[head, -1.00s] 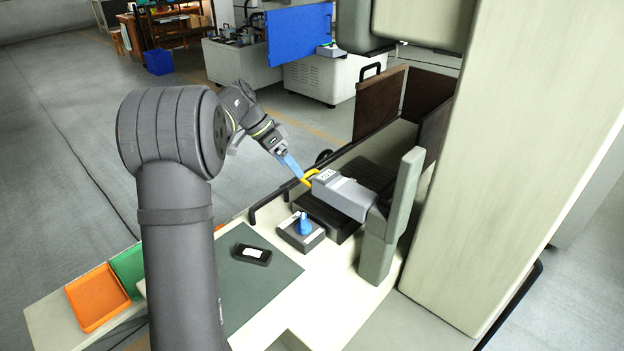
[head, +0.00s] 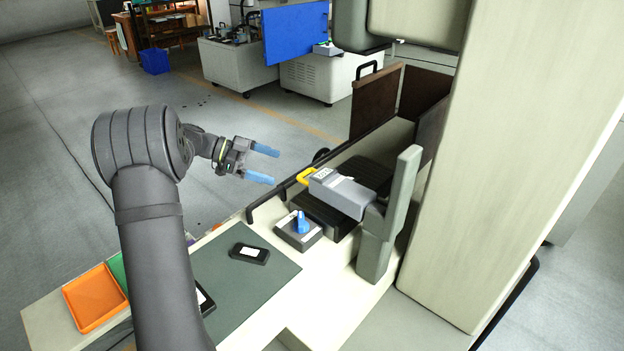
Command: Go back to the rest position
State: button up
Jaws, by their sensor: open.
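My gripper (head: 268,165) is open and empty in the head view. Its two blue fingers point right, with a clear gap between them. It hangs in the air to the left of the grey block with the yellow handle (head: 309,176) and does not appear to touch it. The grey block (head: 341,193) lies on a dark ribbed base on the machine bed. My arm rises from the lower left and bends at the elbow toward the machine.
A blue knob (head: 301,223) on a grey box stands below the block. A green-grey mat (head: 262,293) holds a black device (head: 249,253); another is partly behind my arm. An orange tray (head: 95,297) is at lower left. A pale column (head: 520,150) blocks the right. Floor at left is open.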

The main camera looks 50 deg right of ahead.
aim_at(309, 171)
jog(key=shift+x, duration=1.4)
jog(key=shift+w, duration=0.1)
jog(key=v, duration=0.9)
jog(key=shift+w+a+r, duration=0.2)
jog(key=shift+a, duration=0.1)
jog(key=c, duration=1.5)
jog(key=shift+o, duration=0.2)
jog(key=s+f+n+t+h, duration=0.1)
jog(key=n+h, duration=0.1)
jog(key=n, duration=0.4)
jog(key=s+a+f+n+t+h, duration=0.1)
jog(key=s+f+n+h, duration=0.1)
jog(key=n, duration=0.4)
jog(key=s+f+n+t+h, duration=0.1)
jog(key=f+n+h, duration=0.1)
jog(key=n, duration=0.4)
jog(key=shift+s+a, duration=0.25)
jog(key=shift+a, duration=0.05)
jog(key=n, duration=0.2)
jog(key=n+t+h, duration=0.1)
jog(key=shift+s+a+f, duration=0.25)
jog(key=shift+f, duration=0.15)
jog(key=shift+s+d, duration=0.1)
jog(key=x, duration=1.7)
jog(key=shift+d+f, duration=0.1)
jog(key=shift+f, duration=0.1)
